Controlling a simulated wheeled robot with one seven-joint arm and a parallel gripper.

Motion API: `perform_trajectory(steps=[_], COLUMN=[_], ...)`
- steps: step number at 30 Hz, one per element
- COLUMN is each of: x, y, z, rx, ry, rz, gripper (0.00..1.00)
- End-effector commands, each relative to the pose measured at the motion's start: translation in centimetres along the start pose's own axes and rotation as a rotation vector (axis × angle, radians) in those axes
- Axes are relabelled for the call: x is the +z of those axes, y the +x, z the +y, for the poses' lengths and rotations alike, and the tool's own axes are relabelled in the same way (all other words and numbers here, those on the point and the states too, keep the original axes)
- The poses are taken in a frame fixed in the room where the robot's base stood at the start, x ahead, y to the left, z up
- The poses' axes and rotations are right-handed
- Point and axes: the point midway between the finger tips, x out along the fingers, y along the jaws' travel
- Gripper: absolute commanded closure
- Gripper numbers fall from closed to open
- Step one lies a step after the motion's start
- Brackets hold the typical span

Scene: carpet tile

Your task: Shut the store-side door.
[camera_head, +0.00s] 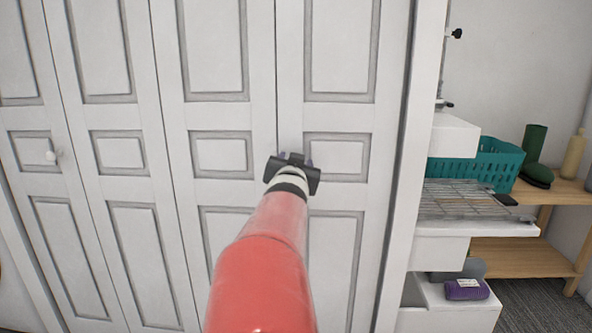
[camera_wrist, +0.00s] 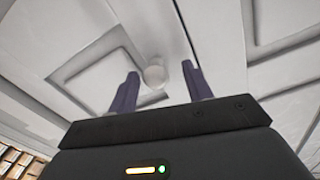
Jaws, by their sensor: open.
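White panelled folding door leaves (camera_head: 262,115) fill the left and middle of the head view. A round white knob (camera_head: 50,156) shows on the far-left leaf. In the wrist view another white knob (camera_wrist: 154,76) is on a leaf (camera_wrist: 215,30), between the two purple fingertips of my gripper (camera_wrist: 161,69). My gripper is open, and I cannot tell whether the fingers touch the knob. In the head view my gripper (camera_head: 293,163) is in front of the right-hand leaves, near a vertical seam, and hides that knob. I cannot tell whether the leaves are fully flush.
To the right of the door frame (camera_head: 416,170) are a teal basket (camera_head: 488,160), a wire rack (camera_head: 465,200) and a wooden shelf (camera_head: 565,193) with green boots (camera_head: 535,148) and a bottle (camera_head: 574,155). A purple packet (camera_head: 466,289) lies low on a white ledge. Carpet (camera_head: 540,303) shows at lower right.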

Motion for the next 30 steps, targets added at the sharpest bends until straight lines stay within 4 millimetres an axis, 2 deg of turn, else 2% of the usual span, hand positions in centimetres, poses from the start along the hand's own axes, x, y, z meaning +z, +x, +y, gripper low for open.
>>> perform_trajectory(steps=[9,15,30], x=[0.0,-0.1,0.0], y=[-4.2,-5.8,-6.2], z=[0.2,0.4,0.7], rx=[0.002,0.005,0.01], ry=[0.003,0.003,0.004], rz=[-0.004,-0.001,-0.005], gripper=[0.5,0.5,0.5])
